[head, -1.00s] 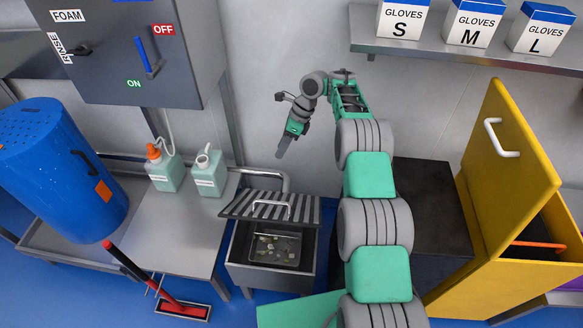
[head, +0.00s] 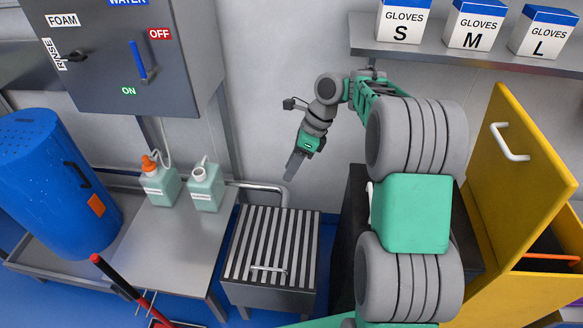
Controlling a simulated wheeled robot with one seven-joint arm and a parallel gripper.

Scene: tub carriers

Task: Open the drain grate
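The drain grate (head: 270,240) is a panel of light metal bars and lies flat over the top of the drain box (head: 268,299). Its silver bar handle (head: 268,269) is near the front edge. The inside of the box is hidden under the bars. My gripper (head: 290,170) is in the air above and behind the grate, pointing down and left, apart from the grate and its handle. Its fingers show as one narrow grey shape, so I cannot tell whether they are open or shut.
A steel table (head: 165,240) with two green bottles stands left of the drain, with a blue drum (head: 55,185) beyond. A red-handled tool (head: 125,285) leans in front. A yellow bin (head: 515,200) stands right. A pipe (head: 262,187) runs behind the grate.

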